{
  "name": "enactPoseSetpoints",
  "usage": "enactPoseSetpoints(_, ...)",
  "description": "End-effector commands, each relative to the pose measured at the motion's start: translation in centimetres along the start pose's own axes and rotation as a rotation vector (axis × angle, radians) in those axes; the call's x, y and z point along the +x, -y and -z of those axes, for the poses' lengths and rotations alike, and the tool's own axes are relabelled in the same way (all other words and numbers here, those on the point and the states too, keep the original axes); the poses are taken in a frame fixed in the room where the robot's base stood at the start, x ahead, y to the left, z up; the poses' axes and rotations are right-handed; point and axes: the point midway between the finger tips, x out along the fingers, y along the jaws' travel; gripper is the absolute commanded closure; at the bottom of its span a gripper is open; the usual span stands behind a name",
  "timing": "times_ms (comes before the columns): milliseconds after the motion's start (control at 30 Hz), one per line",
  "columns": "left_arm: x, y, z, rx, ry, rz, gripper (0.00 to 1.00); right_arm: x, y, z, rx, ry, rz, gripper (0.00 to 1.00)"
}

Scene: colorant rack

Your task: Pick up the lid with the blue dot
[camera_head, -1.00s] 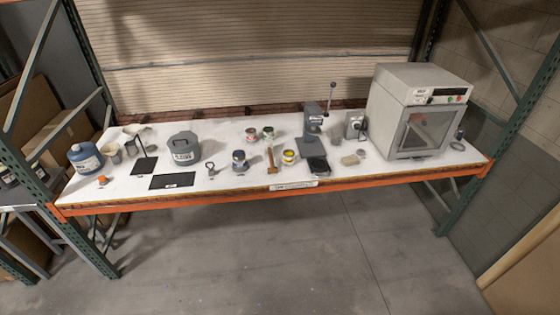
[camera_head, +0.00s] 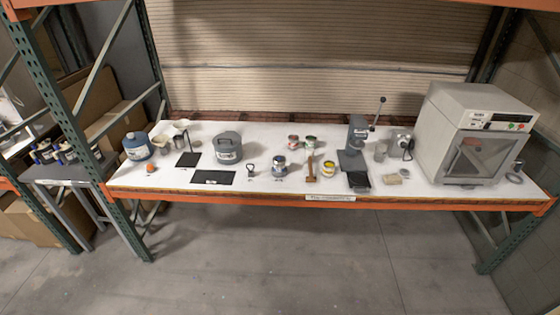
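Neither of my grippers is in view. On the white tabletop (camera_head: 225,189) of an orange-edged rack stand several small paint tins. A tin with a dark blue patch on top (camera_head: 280,165) stands near the front middle. A tin with a yellow top (camera_head: 330,168) stands to its right. Behind them are a reddish-topped tin (camera_head: 293,141) and a green-topped tin (camera_head: 311,141). The blue patch may be the blue dot on a lid, but it is too small to tell. I cannot make out a separate loose lid.
A wooden mallet (camera_head: 311,169) lies between the front tins. A grey lever press (camera_head: 356,145) and a large oven (camera_head: 470,134) stand to the right. A grey pot (camera_head: 228,147), a dark mat (camera_head: 213,177) and a blue jug (camera_head: 137,147) are left. The floor in front is clear.

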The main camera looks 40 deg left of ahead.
Motion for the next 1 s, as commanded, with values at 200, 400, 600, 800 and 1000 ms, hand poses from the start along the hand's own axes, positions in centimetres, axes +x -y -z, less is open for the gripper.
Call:
enactPoseSetpoints(200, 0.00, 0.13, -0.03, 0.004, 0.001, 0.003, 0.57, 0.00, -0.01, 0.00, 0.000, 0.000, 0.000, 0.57)
enactPoseSetpoints(400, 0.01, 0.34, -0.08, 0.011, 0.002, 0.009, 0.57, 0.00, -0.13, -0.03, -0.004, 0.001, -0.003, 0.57)
enactPoseSetpoints(600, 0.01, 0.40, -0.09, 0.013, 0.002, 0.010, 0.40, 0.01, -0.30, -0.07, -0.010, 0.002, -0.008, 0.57)
enactPoseSetpoints(800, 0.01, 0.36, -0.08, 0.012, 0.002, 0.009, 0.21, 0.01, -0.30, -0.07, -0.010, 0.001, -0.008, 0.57)
enactPoseSetpoints(1000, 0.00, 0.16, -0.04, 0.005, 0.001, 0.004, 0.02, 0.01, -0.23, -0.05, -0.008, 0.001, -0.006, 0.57)
